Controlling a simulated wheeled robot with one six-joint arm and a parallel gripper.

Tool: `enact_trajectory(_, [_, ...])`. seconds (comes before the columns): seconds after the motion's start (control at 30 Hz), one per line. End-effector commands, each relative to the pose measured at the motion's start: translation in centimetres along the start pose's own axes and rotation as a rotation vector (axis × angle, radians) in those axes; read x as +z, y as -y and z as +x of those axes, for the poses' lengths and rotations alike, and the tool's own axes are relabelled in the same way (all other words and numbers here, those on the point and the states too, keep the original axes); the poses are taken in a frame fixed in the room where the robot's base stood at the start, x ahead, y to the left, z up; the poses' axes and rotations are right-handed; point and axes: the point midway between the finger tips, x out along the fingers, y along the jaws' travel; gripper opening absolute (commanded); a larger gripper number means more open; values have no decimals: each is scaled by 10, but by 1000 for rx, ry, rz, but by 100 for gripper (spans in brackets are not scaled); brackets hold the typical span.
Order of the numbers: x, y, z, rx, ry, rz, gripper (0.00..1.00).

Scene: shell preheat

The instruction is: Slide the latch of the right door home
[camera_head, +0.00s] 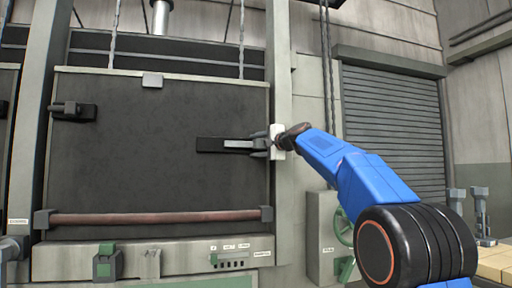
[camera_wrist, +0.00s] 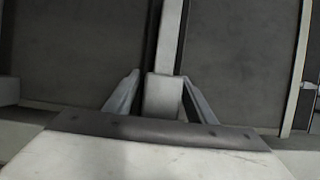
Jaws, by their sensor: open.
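A large dark door (camera_head: 160,165) fills the left middle of the head view. Its latch, a dark plate (camera_head: 212,144) with a grey bar (camera_head: 238,144), sits near the door's right edge. My gripper (camera_head: 259,144) is at the right end of this bar, beside the frame post. In the wrist view my gripper (camera_wrist: 160,76) is open, with one finger on each side of a pale grey block (camera_wrist: 163,96) at the end of the latch bar (camera_wrist: 170,35). Gaps show beside the block, so the fingers seem not to press on it. The block's near end is hidden by my gripper's body.
The frame post (camera_head: 281,70) stands right of the door. A second dark latch-like fitting (camera_head: 75,110) is at the door's upper left. A reddish bar (camera_head: 150,217) runs along the door's bottom.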

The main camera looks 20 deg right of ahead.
Motion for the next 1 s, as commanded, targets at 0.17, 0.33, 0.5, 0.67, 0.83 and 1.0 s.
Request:
enact_trajectory(0.17, [0,1,-14,0,0,1,50])
enact_trajectory(0.33, [0,1,-42,0,-2,1,50])
enact_trajectory(0.5, [-1,0,-73,0,-2,0,50])
enact_trajectory(0.67, [-1,1,-105,-1,-3,0,50])
enact_trajectory(0.83, [-2,0,-137,0,-3,0,50])
enact_trajectory(1.0, [-2,0,-160,0,-3,-1,50])
